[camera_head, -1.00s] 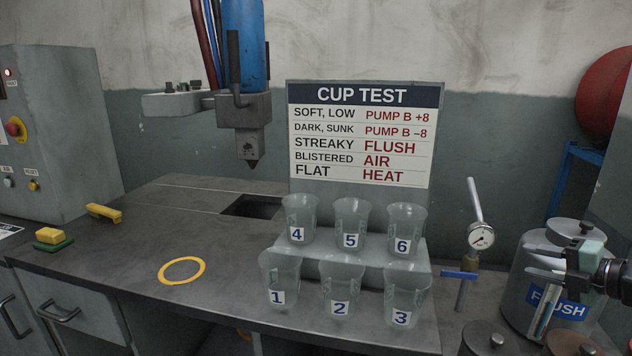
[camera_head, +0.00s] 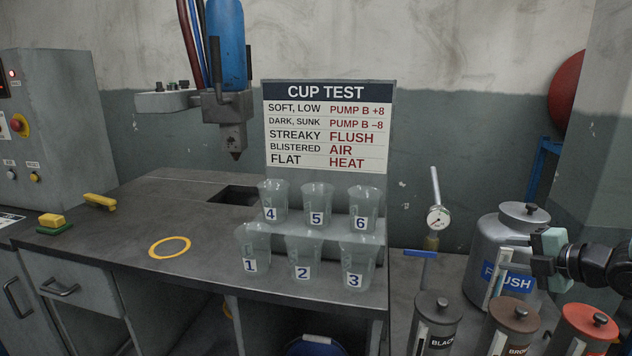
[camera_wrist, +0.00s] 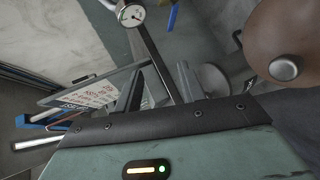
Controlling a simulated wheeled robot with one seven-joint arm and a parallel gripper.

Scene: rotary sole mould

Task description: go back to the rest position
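My gripper (camera_head: 508,254) is at the right of the head view, in front of the grey FLUSH canister (camera_head: 483,262). Its pale fingers point left and look spread apart with nothing between them. They partly cover the canister's label.
Numbered clear cups (camera_head: 305,255) stand on a two-step rack before the CUP TEST sign (camera_head: 325,128). A gauge (camera_head: 437,218) with a blue lever stands right of them. Black (camera_head: 435,318), brown (camera_head: 510,325) and red-lidded (camera_head: 582,325) canisters sit below my gripper. A yellow ring (camera_head: 170,247) lies on the bench.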

